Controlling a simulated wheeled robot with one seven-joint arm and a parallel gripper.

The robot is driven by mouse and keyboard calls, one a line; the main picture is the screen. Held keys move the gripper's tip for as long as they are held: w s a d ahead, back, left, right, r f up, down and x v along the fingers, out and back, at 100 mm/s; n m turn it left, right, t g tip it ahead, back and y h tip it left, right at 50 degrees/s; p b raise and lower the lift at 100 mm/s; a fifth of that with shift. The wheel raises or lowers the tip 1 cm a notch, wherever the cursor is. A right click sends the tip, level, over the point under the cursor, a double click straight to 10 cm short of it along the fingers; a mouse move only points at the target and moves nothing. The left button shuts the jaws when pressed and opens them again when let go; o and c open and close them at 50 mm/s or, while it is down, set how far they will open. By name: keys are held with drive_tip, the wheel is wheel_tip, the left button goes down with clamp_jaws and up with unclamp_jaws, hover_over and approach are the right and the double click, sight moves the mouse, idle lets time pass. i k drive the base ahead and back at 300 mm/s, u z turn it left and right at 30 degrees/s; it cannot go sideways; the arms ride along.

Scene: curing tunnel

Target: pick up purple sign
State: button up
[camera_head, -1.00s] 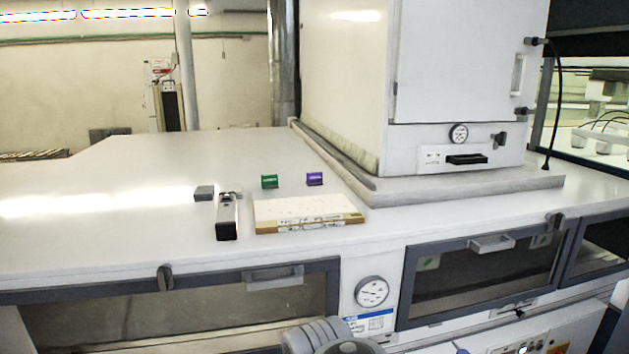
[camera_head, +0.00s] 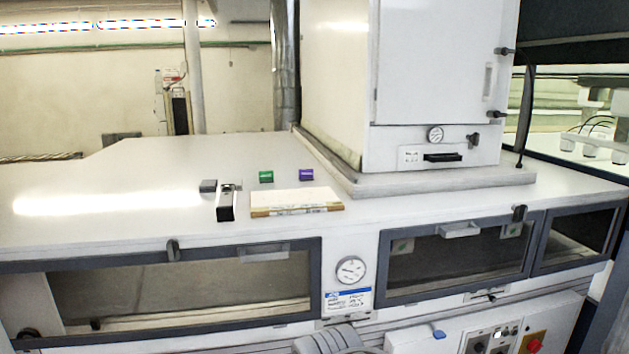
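The purple sign (camera_head: 306,174) is a small block standing on the white top of the machine, behind the right part of a flat cream-topped board. A similar green sign (camera_head: 266,176) stands to its left, apart from it. My gripper cannot be made out. A grey rounded part, probably mine, shows at the bottom edge, well below and in front of the purple sign, and no fingertips show.
The flat board (camera_head: 297,200) lies in front of the signs. A black-and-white device (camera_head: 227,203) and a small grey block (camera_head: 208,186) are to its left. A large white cabinet (camera_head: 435,80) stands behind right. The white top (camera_head: 110,215) is clear at left.

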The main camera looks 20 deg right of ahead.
sight(305, 174)
drive_tip(key=z, duration=2.3)
drive_tip(key=i, duration=1.55)
drive_tip(key=u, duration=2.85)
